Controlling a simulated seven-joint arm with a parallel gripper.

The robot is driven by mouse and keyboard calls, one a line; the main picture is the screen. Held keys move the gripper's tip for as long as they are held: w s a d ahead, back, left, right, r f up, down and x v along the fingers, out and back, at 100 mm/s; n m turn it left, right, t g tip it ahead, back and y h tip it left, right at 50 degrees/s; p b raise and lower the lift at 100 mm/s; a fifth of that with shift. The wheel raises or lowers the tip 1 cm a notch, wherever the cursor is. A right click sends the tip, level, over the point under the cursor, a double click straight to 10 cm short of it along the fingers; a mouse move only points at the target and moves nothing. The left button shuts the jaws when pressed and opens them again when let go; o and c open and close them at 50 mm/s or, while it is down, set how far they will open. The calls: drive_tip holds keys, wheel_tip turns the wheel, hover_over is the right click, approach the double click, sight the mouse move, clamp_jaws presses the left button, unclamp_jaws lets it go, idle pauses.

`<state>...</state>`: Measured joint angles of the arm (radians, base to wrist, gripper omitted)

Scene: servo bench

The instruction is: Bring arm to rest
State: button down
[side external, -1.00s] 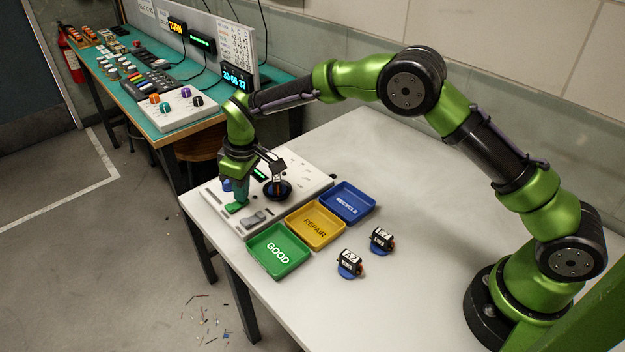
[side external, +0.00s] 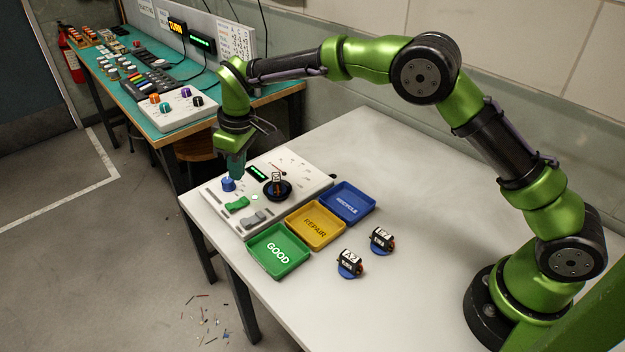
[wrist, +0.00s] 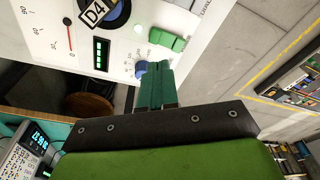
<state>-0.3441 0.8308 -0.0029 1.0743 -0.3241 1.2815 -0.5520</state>
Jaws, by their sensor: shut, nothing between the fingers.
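My gripper (side external: 237,172) is shut and empty, raised above the back left part of the white test panel (side external: 292,162). In the wrist view its closed teal fingers (wrist: 154,82) show at the middle, overlapping a blue knob (wrist: 140,69) in the picture. In the side view the blue knob (side external: 228,184) and the green switch (side external: 237,203) stand on the panel below the fingers, apart from them. A servo labelled D4 (side external: 276,182) sits in the dark round holder on the panel; its label also shows in the wrist view (wrist: 95,13).
Green GOOD (side external: 262,263), yellow REPAIR (side external: 300,236) and blue RECYCLE (side external: 366,211) trays stand in front of the panel. Two servos (side external: 350,263) (side external: 381,240) stand on blue stands to their right. The right of the white table (side external: 420,190) is clear. A teal bench (side external: 205,113) stands behind.

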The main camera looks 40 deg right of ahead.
drive_tip(key=shift+r, duration=0.35)
drive_tip(key=s+d+r+m+t, duration=0.2)
drive_tip(key=s+d+r+m, duration=0.1)
drive_tip(key=s, duration=0.7)
drive_tip(key=s+d+r+m+t, duration=0.1)
drive_tip(key=s+d+r+m, duration=0.2)
drive_tip(key=s+d+r, duration=0.3)
drive_tip(key=s+d+r+m+t+y, duration=0.1)
drive_tip(key=s+d+r+m, duration=0.3)
drive_tip(key=s, duration=1)
drive_tip(key=d+t, duration=0.1)
drive_tip(key=d, duration=0.2)
drive_tip(key=shift+s+d+r+t, duration=0.3)
drive_tip(key=shift+s+d+r, duration=0.05)
drive_tip(key=shift+s+d, duration=0.05)
